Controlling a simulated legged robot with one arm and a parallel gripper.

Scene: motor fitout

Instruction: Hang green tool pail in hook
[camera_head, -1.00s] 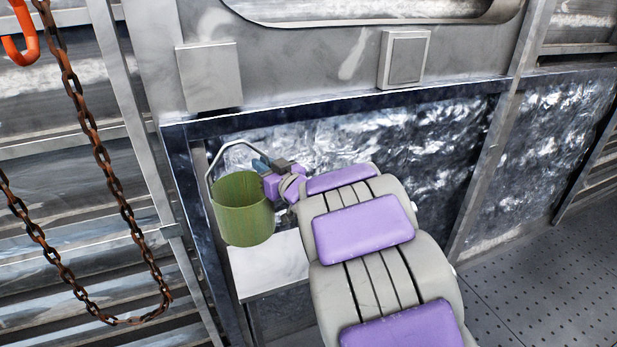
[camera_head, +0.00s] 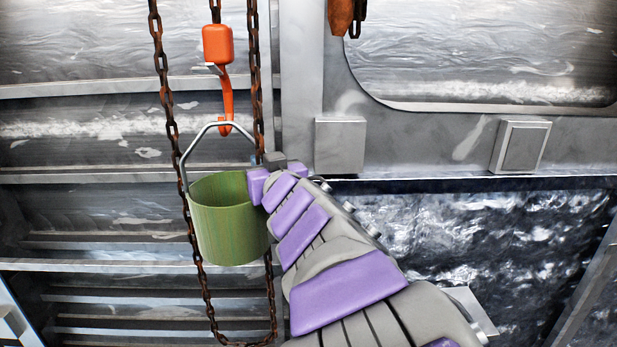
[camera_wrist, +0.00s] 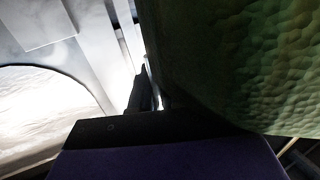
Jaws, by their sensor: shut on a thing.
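The green pail (camera_head: 230,222) hangs upright at the end of my arm in the head view, its grey wire handle (camera_head: 188,150) arched above it. My gripper (camera_head: 262,160) is shut on the pail at the right side, near the rim and handle; the exact grip point is hard to see. The orange hook (camera_head: 227,103) hangs below an orange block, and its lower tip overlaps the top of the handle in the picture. I cannot tell whether they touch. In the wrist view the pail (camera_wrist: 240,60) fills the right side, beside a dark finger (camera_wrist: 140,88).
A rusty chain loop (camera_head: 170,130) hangs around the hook and pail, with strands on both sides. Slatted metal wall (camera_head: 90,245) lies behind. A second orange piece (camera_head: 341,16) hangs at the top. Wall boxes (camera_head: 341,146) and a window frame are at the right.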

